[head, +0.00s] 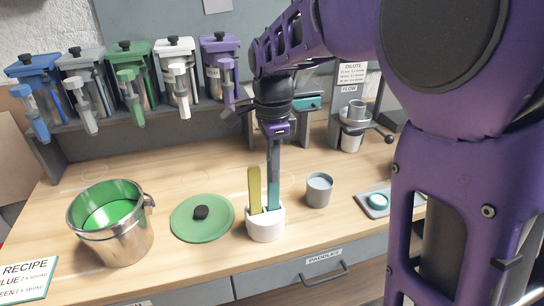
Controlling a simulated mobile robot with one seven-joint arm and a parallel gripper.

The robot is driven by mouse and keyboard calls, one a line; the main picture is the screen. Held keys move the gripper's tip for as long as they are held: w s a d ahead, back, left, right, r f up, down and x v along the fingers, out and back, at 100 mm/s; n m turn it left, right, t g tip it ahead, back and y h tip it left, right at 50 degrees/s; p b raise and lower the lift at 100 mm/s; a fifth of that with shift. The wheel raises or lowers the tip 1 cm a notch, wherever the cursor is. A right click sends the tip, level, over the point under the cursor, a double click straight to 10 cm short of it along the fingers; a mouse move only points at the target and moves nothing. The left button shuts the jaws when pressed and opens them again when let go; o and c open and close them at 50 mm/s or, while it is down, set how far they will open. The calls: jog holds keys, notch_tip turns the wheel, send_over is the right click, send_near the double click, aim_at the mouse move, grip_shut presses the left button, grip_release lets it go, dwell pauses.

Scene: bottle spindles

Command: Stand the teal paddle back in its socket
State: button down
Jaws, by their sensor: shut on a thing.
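The teal paddle (273,196) is upright below my gripper (273,168), which is shut on its upper end. Its lower end meets the right side of the rim of the white paddle holder (265,230). I cannot tell how deep it sits in the socket there. A yellow-olive paddle (255,189) stands upright in the left part of the same holder, beside the teal one. The socket opening is mostly hidden by the rim and the paddles.
A grey cup (319,189) stands close right of the holder. A green lid (202,217) lies to its left, then a metal pot (112,228) with green inside. A small tray (372,206) lies at right. Several dispensers (131,80) line the back shelf.

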jog(key=c, duration=0.8)
grip_release()
jog(key=shift+c, duration=0.2)
